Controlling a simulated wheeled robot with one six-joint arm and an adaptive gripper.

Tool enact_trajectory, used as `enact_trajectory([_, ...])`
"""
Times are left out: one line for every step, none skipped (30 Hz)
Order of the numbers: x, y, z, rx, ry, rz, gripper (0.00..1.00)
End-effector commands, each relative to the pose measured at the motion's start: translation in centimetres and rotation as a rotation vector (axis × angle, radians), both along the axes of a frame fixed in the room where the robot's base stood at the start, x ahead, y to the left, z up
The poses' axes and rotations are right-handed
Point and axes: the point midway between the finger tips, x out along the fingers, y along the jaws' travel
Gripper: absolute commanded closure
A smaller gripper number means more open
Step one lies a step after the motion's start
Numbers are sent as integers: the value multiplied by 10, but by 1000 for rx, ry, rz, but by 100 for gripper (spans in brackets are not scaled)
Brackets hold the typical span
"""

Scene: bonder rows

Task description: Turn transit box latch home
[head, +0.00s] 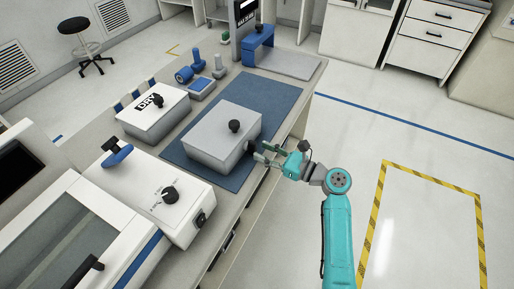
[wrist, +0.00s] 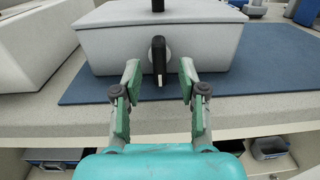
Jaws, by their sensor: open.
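The transit box (head: 222,138) is a grey lidded box with a black knob on top, on a blue mat (head: 262,101) on the bench. In the wrist view the box (wrist: 105,45) fills the top, and its latch (wrist: 159,58), a black and pale upright lever, is on the front face. My gripper (head: 262,153) is at the box's front side. In the wrist view my gripper (wrist: 160,72) is open, with one green-padded finger on each side of the latch's lower end. I see a gap on both sides; contact is not visible.
A white box marked DRY (head: 150,108) and a white unit with a black knob (head: 160,195) stand left of the mat. Blue fixtures (head: 195,75) stand behind. The bench's front edge (wrist: 250,108) lies under my fingers. The floor at right is clear.

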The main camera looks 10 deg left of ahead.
Motion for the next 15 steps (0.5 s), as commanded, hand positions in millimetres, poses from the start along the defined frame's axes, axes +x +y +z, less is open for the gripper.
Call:
enact_trajectory([3,8,1,1,-1,2,58])
enact_trajectory([4,11,1,0,-1,2,58])
enact_trajectory([6,15,0,0,0,2,58])
enact_trajectory([7,18,0,0,0,2,58])
enact_trajectory([8,21,0,0,0,1,58])
enact_trajectory([9,23,0,0,0,0,58])
enact_trajectory([10,24,0,0,-1,0,58])
enact_trajectory([10,26,0,0,-1,0,58])
enact_trajectory([11,27,0,0,-1,0,58])
enact_trajectory([11,28,0,0,-1,0,58])
enact_trajectory([12,28,0,0,-1,0,58])
enact_trajectory([12,28,0,0,-1,-1,58])
enact_trajectory([12,28,0,0,-1,-1,58])
enact_trajectory([12,28,0,0,-1,-1,58])
enact_trajectory([12,28,0,0,-1,-1,58])
